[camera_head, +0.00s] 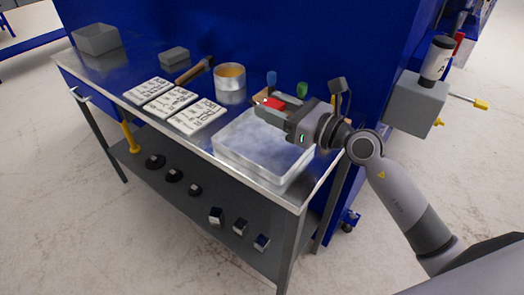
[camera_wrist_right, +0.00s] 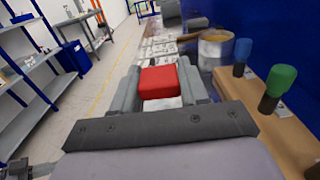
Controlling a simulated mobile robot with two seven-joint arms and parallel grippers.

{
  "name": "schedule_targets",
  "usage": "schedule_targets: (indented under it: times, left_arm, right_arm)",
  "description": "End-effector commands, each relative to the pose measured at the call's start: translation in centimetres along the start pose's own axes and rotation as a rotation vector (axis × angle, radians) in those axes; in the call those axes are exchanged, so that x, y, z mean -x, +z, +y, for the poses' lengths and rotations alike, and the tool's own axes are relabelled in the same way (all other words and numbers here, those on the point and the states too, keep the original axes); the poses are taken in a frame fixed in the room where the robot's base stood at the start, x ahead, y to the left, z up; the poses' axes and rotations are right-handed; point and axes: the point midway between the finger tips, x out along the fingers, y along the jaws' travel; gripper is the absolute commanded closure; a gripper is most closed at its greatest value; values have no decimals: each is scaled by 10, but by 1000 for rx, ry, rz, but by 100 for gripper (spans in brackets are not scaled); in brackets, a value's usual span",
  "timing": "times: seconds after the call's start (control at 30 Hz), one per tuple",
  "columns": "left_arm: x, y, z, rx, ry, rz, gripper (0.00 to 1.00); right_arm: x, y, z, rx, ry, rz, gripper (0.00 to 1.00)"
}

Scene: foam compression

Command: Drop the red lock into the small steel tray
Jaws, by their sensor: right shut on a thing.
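The red lock (camera_head: 272,103) is held between the fingers of my right gripper (camera_head: 264,106), above the table's right part. In the right wrist view the red lock (camera_wrist_right: 158,82) sits between both fingers, its top face showing. A small grey steel tray (camera_head: 174,55) stands at the back of the table, well left of the gripper and apart from it. Its inside is hard to make out.
A white foam slab (camera_head: 262,145) lies below the gripper. A round tin (camera_head: 230,84), a hammer (camera_head: 194,70) and white printed cards (camera_head: 172,101) lie between gripper and tray. A larger grey bin (camera_head: 97,39) stands far left. Blue and green-handled tools (camera_wrist_right: 280,82) stand near the gripper.

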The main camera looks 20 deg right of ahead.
Motion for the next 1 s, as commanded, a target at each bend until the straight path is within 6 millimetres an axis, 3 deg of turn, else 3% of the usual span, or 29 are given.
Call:
schedule_targets:
  times: [0.1,0.47,0.5,0.57,0.87,1.0]
  left_arm:
    - [-6,5,4,7,9,0,100]
    - [-6,-1,6,4,16,5,100]
    - [-6,-1,5,3,16,6,100]
    - [-6,-2,5,3,15,7,100]
    - [-6,-2,2,2,10,12,100]
    - [-7,0,2,2,9,9,100]
  right_arm:
    - [0,-12,0,1,0,-2,100]
    - [0,-13,0,1,0,-2,100]
    - [0,-13,0,1,0,-2,43]
    - [0,-13,0,1,0,-1,26]
    - [1,-14,0,0,0,1,26]
    - [13,-15,0,1,-1,2,26]
